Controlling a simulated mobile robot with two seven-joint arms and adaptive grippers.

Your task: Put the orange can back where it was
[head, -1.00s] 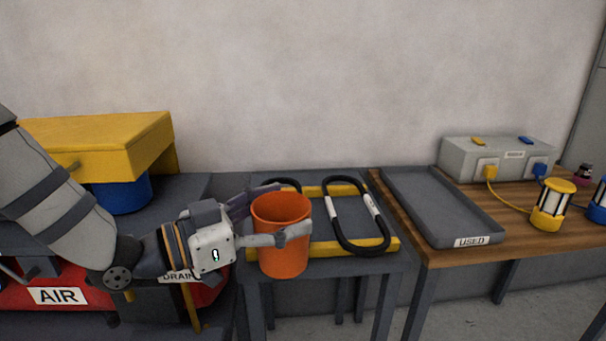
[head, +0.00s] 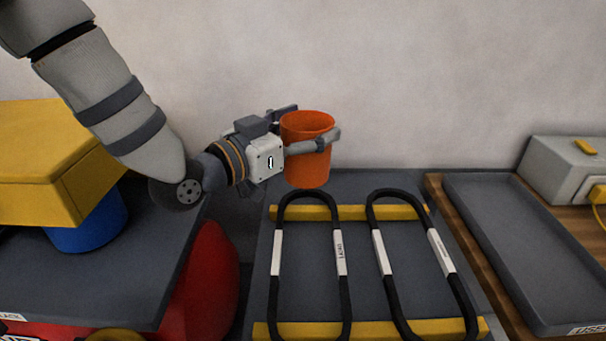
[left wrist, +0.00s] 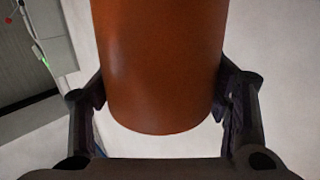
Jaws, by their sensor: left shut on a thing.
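The orange can (head: 306,165) is upright and open at the top. My left gripper (head: 312,140) is shut on it, with a finger on either side. The can is held in front of the wall, past the far end of a grey table with black coils, and appears to be off any surface. In the left wrist view the can (left wrist: 158,70) fills the middle between both fingers, its lower end free. A blue can (head: 90,225) stands under a yellow hood (head: 55,160) at the left. My right gripper is not in view.
Two black coils with white labels, a left one (head: 277,255) and a right one (head: 440,250), lie on yellow bars (head: 400,212) on the grey table (head: 365,290). An empty grey tray (head: 520,245) and a grey box (head: 570,165) are at the right. A red tank (head: 210,285) is below left.

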